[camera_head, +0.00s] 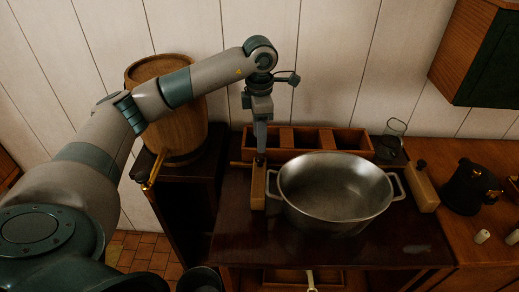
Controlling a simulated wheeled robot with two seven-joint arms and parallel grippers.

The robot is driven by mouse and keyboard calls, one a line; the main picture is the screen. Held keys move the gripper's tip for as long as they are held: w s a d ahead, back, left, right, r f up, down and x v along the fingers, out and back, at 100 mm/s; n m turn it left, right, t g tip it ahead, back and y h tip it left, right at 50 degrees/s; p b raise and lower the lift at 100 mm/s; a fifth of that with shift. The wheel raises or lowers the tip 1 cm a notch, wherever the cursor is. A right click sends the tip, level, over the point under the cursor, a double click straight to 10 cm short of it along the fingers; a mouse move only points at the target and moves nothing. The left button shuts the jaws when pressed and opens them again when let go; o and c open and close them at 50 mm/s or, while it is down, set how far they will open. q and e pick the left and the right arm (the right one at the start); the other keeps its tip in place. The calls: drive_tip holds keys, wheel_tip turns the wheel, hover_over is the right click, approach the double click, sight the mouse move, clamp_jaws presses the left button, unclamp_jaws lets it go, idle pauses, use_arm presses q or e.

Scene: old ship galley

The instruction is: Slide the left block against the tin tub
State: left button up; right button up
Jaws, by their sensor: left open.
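The tin tub (335,212) is a wide oval metal basin with a handle at each end, standing on the dark table. The left block (258,190) is a narrow tan block just left of the tub, by its left handle; I cannot tell whether they touch. My left gripper (260,158) is open and points down at the top of the left block, from above and behind it. Its fingertips overlap the block's upper end in the picture, so contact is unclear. A second tan block (421,188) with a dark knob stands right of the tub.
A wooden barrel (176,133) is at the left. A dark pot (469,188) is on the right counter. The table front (300,247) is clear.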

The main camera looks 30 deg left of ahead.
sight(259, 157)
use_arm(q)
wheel_tip(259, 157, down, 7)
drive_tip(key=shift+p, duration=0.9)
